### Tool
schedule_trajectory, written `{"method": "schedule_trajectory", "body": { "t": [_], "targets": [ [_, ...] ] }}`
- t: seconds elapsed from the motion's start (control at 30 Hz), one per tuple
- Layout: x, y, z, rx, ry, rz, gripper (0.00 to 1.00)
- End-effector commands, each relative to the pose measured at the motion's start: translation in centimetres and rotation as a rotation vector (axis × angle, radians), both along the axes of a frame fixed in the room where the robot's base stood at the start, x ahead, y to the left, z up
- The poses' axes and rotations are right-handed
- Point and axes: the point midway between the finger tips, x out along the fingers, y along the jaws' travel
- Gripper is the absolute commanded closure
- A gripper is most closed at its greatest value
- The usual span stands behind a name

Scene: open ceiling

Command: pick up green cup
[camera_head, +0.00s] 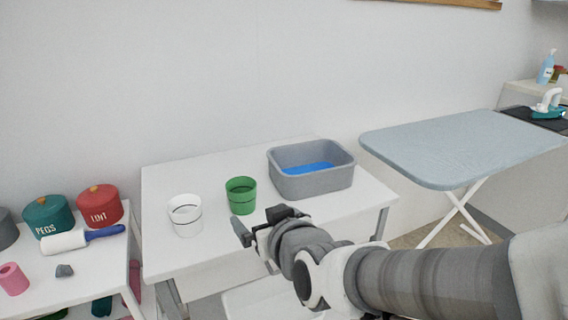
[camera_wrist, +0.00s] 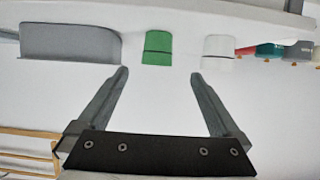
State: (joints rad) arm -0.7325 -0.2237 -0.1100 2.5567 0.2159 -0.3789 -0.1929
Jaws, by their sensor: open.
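The green cup (camera_head: 241,196) stands upright on the white table (camera_head: 215,163), between a white cup and a grey basin. It also shows in the wrist view (camera_wrist: 158,48), near the top middle, beyond and roughly between my fingertips. My gripper (camera_head: 262,224) is open and empty, near the front edge of the table, just in front of the green cup and slightly to its right. In the wrist view my two fingers (camera_wrist: 160,74) are spread wide and nothing is between them. The cup is apart from both fingers.
The white cup (camera_head: 185,216) stands left of the green cup, and the grey basin (camera_head: 311,181) with something blue inside is close on its right. A side shelf with red (camera_head: 99,205) and teal (camera_head: 48,216) canisters is at left. An ironing board (camera_head: 460,145) is at right.

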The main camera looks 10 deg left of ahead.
Motion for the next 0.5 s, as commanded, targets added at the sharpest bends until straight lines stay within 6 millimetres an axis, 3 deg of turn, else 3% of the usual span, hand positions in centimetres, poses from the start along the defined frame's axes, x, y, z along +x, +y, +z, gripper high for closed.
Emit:
{"method": "schedule_trajectory", "body": {
  "t": [0.5],
  "targets": [
    [2.8,1.8,-1.1,-0.005,0.001,0.002,0.0]
  ]
}}
